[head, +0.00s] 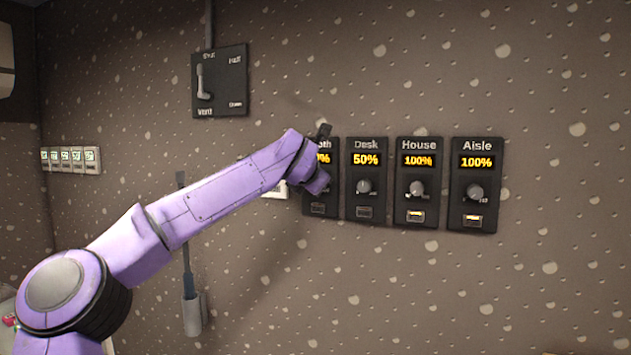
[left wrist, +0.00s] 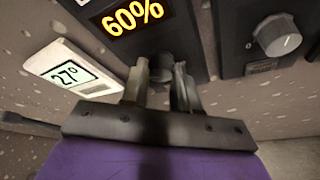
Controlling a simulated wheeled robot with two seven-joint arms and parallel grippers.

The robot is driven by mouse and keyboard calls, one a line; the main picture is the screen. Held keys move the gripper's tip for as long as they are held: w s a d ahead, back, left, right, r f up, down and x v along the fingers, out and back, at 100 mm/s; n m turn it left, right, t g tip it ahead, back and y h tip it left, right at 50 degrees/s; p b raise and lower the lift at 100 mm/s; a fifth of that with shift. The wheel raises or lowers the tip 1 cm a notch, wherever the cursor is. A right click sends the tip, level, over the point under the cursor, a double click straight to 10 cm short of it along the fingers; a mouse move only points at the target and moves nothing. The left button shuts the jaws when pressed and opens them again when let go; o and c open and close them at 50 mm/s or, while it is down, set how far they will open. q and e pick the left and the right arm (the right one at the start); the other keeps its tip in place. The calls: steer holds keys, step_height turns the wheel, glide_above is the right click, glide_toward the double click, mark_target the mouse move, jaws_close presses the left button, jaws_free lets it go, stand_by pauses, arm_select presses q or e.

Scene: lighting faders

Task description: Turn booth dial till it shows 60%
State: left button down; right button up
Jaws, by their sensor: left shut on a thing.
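The booth dimmer panel (head: 322,146) is the leftmost of a row on the wall, mostly hidden behind my left arm in the head view. Its display (left wrist: 132,17) reads 60% in the left wrist view; only its right end shows in the head view. My left gripper (left wrist: 161,72) is at the panel just below the display, with its fingers shut on the booth dial. The dial itself is largely hidden between the fingers. My right gripper is not in view.
The desk panel (head: 366,205) beside it reads 50%, with its knob (left wrist: 278,35) close to my gripper. House (head: 418,147) and Aisle (head: 477,147) panels read 100%. A white 27° thermostat (left wrist: 72,68) is left of the booth panel. A lever switch plate (head: 222,80) is above left.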

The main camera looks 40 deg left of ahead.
arm_select(q)
steer(key=shift+n+h, duration=0.3)
steer(key=shift+n, duration=0.3)
stand_by(0.3)
steer(key=c, duration=0.8)
jaws_free()
steer(key=shift+c, duration=0.2)
steer(key=shift+s, duration=0.15)
steer(key=b+v, duration=0.4)
steer(key=v, duration=0.6)
steer(key=shift+a+r, duration=0.1)
